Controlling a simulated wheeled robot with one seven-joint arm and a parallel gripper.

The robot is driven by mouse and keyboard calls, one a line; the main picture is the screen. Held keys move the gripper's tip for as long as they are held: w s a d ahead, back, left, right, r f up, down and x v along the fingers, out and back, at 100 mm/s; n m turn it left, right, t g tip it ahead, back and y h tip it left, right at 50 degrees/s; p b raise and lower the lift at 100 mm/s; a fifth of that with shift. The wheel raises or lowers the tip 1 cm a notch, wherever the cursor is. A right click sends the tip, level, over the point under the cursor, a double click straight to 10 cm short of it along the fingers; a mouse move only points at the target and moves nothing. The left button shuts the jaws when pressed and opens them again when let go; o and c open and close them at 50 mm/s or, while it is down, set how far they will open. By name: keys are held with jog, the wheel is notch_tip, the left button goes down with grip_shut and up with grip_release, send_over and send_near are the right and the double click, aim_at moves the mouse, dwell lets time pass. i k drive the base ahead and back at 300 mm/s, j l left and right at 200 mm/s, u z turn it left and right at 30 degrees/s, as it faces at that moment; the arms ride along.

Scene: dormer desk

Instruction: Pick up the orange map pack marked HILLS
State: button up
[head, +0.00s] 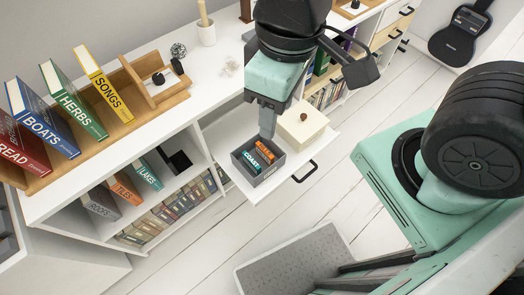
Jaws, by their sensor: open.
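An orange pack (265,151) stands in a small dark grey box (269,180) on a pulled-out white shelf. Its marking is too small to read and partly hidden, so I cannot confirm HILLS. A teal pack marked COAST (251,163) stands beside it, to its left. My gripper (267,134) points down just above the back of the box, close to the orange pack. It is open. Whether a finger touches the pack cannot be told from this view.
A cream box with a brown knob (302,126) stands close right of the grey box. The pulled-out shelf (284,186) has a black handle. Books and a wooden holder (152,84) fill the desktop at left.

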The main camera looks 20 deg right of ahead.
aim_at(267, 156)
jog(key=z, duration=1.05)
jog(key=k+j+z, duration=0.2)
jog(key=j+z, duration=0.15)
jog(key=k+j+z, duration=0.35)
jog(key=i+j, duration=0.05)
jog(key=i, duration=0.05)
